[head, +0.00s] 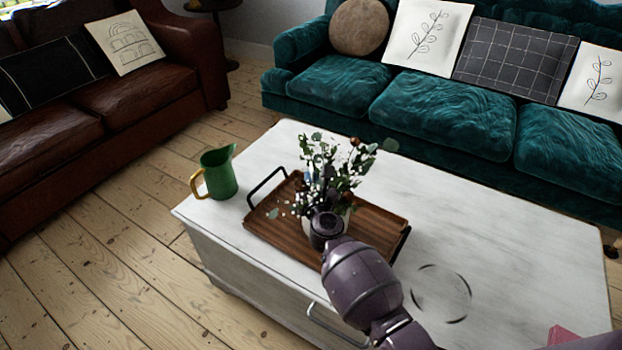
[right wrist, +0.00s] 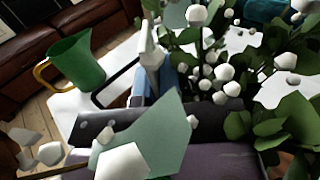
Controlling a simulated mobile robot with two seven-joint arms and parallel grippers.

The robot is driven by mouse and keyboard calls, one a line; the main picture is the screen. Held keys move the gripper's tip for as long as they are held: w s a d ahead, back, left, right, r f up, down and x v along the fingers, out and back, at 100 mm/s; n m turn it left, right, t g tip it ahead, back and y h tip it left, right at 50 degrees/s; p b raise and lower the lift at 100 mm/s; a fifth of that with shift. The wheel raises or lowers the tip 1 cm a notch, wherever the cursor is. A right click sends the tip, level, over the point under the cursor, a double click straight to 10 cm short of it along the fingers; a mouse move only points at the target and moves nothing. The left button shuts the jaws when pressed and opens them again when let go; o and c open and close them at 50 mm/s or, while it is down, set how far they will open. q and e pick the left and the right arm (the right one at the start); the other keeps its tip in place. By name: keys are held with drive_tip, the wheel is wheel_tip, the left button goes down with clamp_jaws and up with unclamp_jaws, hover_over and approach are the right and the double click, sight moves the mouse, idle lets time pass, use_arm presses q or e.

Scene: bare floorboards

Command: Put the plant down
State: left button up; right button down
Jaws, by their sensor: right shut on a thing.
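The plant (head: 340,168), a bunch of green leaves, small white blooms and a few brown heads, stands roughly upright over the wooden tray (head: 385,213). Its pale pot is mostly hidden behind my right gripper (head: 326,226). The right gripper is shut on the plant, low down near the pot. I cannot tell whether the pot touches the tray. In the right wrist view the leaves and white blooms (right wrist: 222,75) fill much of the picture and cover parts of the gripper. My left gripper is out of view.
The tray, with black handles, lies on a white coffee table (head: 510,240). A green jug (head: 219,173) stands left of the tray. A dark ring mark (head: 440,293) shows on bare tabletop at right. A teal sofa (head: 440,110) and a brown leather sofa (head: 130,105) stand behind.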

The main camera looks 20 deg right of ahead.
drive_tip(key=c, duration=1.3)
unclamp_jaws()
drive_tip(key=shift+r, duration=0.1)
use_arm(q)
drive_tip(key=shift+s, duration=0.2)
use_arm(e)
drive_tip(key=shift+s+r, duration=0.1)
drive_tip(key=shift+s, duration=0.05)
use_arm(q)
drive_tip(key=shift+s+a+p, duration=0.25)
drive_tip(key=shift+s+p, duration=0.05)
drive_tip(key=shift+p, duration=0.45)
use_arm(e)
drive_tip(key=s+a, duration=0.2)
drive_tip(key=s, duration=0.9)
drive_tip(key=shift+s, duration=0.3)
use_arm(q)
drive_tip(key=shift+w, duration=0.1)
